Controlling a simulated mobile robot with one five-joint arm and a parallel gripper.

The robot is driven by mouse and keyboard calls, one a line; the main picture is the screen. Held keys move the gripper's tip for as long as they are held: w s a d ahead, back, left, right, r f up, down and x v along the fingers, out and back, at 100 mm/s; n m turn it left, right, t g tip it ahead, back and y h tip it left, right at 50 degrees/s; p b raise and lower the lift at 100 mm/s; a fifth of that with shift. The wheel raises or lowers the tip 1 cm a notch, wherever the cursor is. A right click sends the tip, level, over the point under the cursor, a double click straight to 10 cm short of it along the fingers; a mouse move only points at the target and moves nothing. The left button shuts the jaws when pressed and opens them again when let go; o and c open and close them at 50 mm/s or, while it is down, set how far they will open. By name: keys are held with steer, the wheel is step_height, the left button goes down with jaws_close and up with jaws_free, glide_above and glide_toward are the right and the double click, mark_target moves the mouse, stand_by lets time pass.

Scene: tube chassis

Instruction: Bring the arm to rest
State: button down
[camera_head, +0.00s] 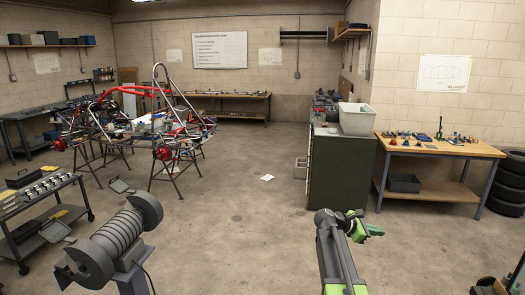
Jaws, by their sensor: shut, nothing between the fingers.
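My arm (338,255) rises from the bottom of the head view, right of centre, its links dark grey with green parts. It is bent at the top, and its end points to the right. My gripper (374,230) is green and dark, shut and empty, held in the air over the concrete floor. It touches nothing that I can see. The workbench and the dark cabinet stand well beyond it.
A tube chassis (160,70) stands on trestles at the back left. A tool cart (50,241) is at the left. A dark cabinet (336,180) and a wooden workbench (425,149) stand ahead on the right, with stacked tyres (507,185) beyond. The middle floor (240,215) is mostly clear.

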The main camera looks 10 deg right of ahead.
steer(key=s+a+f+m+y+b, duration=0.1)
steer(key=s+a+f+m+y, duration=0.15)
steer(key=a+f, duration=0.6)
steer(key=s+a+f+m+y+b, duration=0.25)
steer(key=a+f+y, duration=0.2)
steer(key=a, duration=0.65)
steer(key=s+a+f+m+y, duration=0.3)
steer(key=s+a+m, duration=0.2)
steer(key=a, duration=0.3)
steer(key=s+a+f+m+y, duration=0.3)
steer(key=s+a+m, duration=0.2)
steer(key=a, duration=0.4)
steer(key=shift+s+a+m+g+y, duration=0.3)
steer(key=shift+s+g, duration=0.1)
steer(key=shift+s, duration=0.35)
